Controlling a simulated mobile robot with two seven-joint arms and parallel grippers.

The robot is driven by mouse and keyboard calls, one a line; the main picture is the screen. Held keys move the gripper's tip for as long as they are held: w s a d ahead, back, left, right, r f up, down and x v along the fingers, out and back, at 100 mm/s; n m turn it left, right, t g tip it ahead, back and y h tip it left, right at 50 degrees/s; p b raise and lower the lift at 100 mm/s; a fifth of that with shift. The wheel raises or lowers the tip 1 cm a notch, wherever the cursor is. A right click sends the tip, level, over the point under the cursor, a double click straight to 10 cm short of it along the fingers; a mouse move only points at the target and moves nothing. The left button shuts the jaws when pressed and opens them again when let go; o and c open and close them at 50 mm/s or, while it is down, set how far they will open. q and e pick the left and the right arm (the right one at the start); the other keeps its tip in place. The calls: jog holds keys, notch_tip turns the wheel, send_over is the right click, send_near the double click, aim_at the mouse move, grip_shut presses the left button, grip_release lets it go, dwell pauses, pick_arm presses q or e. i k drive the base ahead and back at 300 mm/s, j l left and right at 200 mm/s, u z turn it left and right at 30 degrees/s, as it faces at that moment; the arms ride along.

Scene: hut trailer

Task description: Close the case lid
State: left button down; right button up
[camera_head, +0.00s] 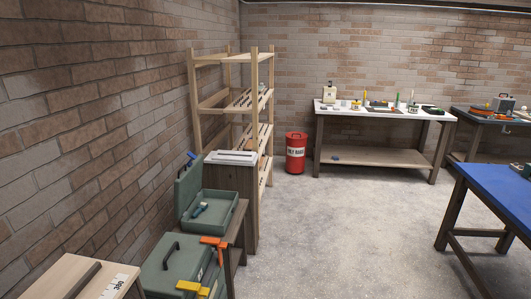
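A green case (232,218) lies open on a low dark bench (239,236) along the left wall. Its lid (188,188) stands raised at the back left, towards the brick wall. A small teal tool (199,210) lies inside the case base. Neither of my grippers shows in the head view.
A closed green toolbox (170,262) with a dark handle and orange and yellow parts stands in front of the case. A wooden-topped box (75,277) is nearer still. A dark cabinet (231,180) and wooden shelf (254,100) stand behind. The concrete floor (335,230) to the right is clear.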

aim_at(188, 185)
jog(key=i+z, duration=0.15)
jog(key=i, duration=1.5)
jog(key=i+u, duration=0.25)
jog(key=i, duration=0.2)
jog(key=i+l+u, duration=0.25)
jog(key=i, duration=0.2)
jog(key=i+l+u, duration=0.25)
jog(key=i, duration=0.15)
